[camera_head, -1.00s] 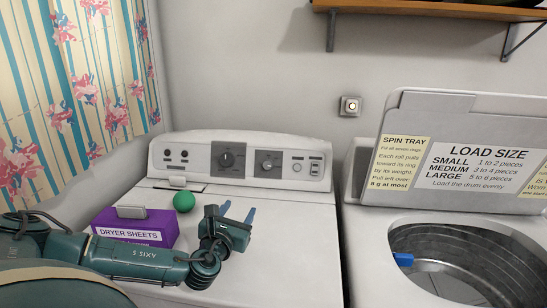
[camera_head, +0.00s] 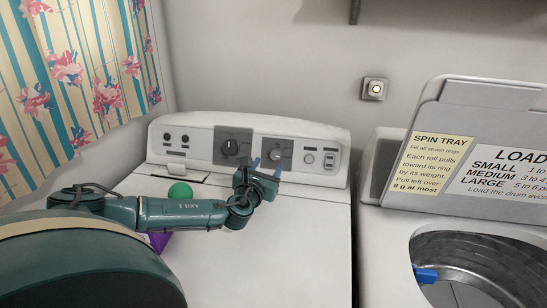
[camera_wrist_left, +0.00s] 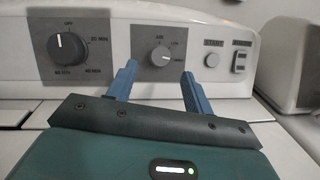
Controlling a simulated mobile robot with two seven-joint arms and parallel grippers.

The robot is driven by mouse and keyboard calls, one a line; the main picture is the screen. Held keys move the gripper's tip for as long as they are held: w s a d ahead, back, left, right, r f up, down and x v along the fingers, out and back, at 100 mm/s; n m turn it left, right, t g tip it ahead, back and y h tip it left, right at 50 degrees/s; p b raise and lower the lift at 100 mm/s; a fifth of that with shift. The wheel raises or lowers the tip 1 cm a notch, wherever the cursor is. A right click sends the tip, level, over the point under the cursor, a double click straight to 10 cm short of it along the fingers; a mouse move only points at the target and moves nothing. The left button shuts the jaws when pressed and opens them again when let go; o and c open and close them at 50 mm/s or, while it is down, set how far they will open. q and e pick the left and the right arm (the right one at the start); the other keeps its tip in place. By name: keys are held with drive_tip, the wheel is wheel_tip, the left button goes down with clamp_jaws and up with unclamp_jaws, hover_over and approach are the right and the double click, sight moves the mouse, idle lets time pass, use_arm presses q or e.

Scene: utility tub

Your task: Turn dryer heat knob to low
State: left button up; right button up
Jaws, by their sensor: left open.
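The dryer's control panel (camera_head: 196,142) has two dark knob plates. My left gripper (camera_head: 268,166) is open and empty in front of the panel, just below the heat knob. In the wrist view its two blue fingers (camera_wrist_left: 159,70) stand either side of that knob, apart from it. My right gripper is not in view.
A green ball (camera_head: 180,192) lies on the dryer top, left of my gripper. A purple box (camera_head: 159,241) is mostly hidden behind my left arm. A washer with a raised lid (camera_head: 470,150) stands to the right. A start button (camera_wrist_left: 211,60) is right of the heat knob.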

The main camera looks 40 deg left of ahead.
sight(275, 156)
use_arm(q)
drive_tip(key=x, duration=0.6)
drive_tip(key=shift+s, duration=0.1)
drive_tip(key=c, duration=1)
drive_tip(key=shift+o, duration=0.2)
drive_tip(key=shift+f+n+y, duration=0.1)
drive_tip(key=shift+n+y, duration=0.2)
drive_tip(key=shift+n, duration=0.1)
drive_tip(key=n+y, duration=0.1)
drive_tip(key=n, duration=0.1)
drive_tip(key=n+g, duration=0.1)
drive_tip(key=n, duration=0.1)
drive_tip(key=shift+d+n+y, duration=0.15)
drive_tip(key=shift+n+y, duration=0.25)
drive_tip(key=n+g+y, duration=0.1)
drive_tip(key=n, duration=0.2)
drive_tip(key=n+g+y, duration=0.1)
drive_tip(key=n, duration=0.2)
drive_tip(key=shift+n, duration=0.6)
